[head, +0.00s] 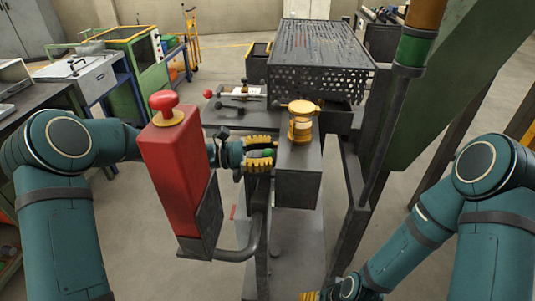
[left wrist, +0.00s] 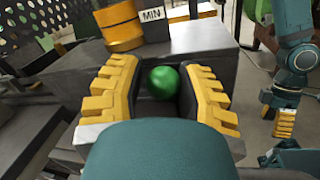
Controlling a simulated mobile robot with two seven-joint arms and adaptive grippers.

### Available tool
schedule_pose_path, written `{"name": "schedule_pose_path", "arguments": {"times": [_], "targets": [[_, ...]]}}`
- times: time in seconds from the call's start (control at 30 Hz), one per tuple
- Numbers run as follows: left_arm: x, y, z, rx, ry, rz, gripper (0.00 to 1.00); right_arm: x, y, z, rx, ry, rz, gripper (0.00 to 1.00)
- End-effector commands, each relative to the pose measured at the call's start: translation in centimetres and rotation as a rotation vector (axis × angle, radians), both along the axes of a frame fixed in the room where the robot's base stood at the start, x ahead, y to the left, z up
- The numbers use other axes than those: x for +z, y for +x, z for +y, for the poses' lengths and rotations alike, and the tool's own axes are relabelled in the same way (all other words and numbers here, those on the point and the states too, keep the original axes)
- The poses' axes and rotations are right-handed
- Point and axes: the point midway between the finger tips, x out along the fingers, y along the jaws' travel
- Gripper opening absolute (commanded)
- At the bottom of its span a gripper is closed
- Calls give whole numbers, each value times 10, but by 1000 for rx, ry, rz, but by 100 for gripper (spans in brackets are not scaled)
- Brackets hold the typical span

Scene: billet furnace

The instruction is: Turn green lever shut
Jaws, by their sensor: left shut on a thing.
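The green lever's round knob (left wrist: 164,82) sits between the yellow ribbed fingers of my left gripper (left wrist: 164,95) in the left wrist view. In the head view my left gripper (head: 258,154) is shut on the green knob (head: 267,153), at the left side of a grey box (head: 298,180). The lever's stem is hidden by the fingers. My right gripper (head: 310,296) is low at the bottom edge of the head view, partly cut off, away from the lever. Its jaw opening cannot be made out.
A yellow knob (head: 301,122) stands on the grey box, with a MIN label (left wrist: 152,14) beside it. A red box with a red mushroom button (head: 164,105) stands left of my left gripper. A perforated black cover (head: 318,55) is behind. A dark post stands to the right.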

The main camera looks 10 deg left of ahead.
Motion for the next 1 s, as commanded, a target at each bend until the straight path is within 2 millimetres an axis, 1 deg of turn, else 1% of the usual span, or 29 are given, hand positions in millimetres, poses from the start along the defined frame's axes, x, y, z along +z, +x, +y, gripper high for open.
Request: {"name": "schedule_pose_path", "arguments": {"times": [0.03,0.13,0.17,0.2,0.27,0.57,0.67,0.77,0.87,1.0], "targets": [[-8,0,2,7,11,17,0,0,0,0,0,0,0,68],[-8,0,3,7,11,17,0,0,0,0,0,0,-1,68],[-7,0,3,7,11,17,42,0,0,0,0,0,-1,68],[-7,0,2,6,10,16,56,0,0,0,0,0,-1,68],[-6,0,2,6,8,14,77,0,0,0,0,0,-1,68],[-2,1,1,4,4,6,77,1,0,0,0,0,0,68],[-1,0,5,5,4,5,77,1,0,0,0,0,0,68],[-1,-1,17,6,4,3,77,1,0,0,0,0,0,68],[-2,-4,35,8,4,3,77,1,0,0,0,0,0,68],[-4,-9,64,9,5,6,77,1,0,0,0,0,0,68]]}}
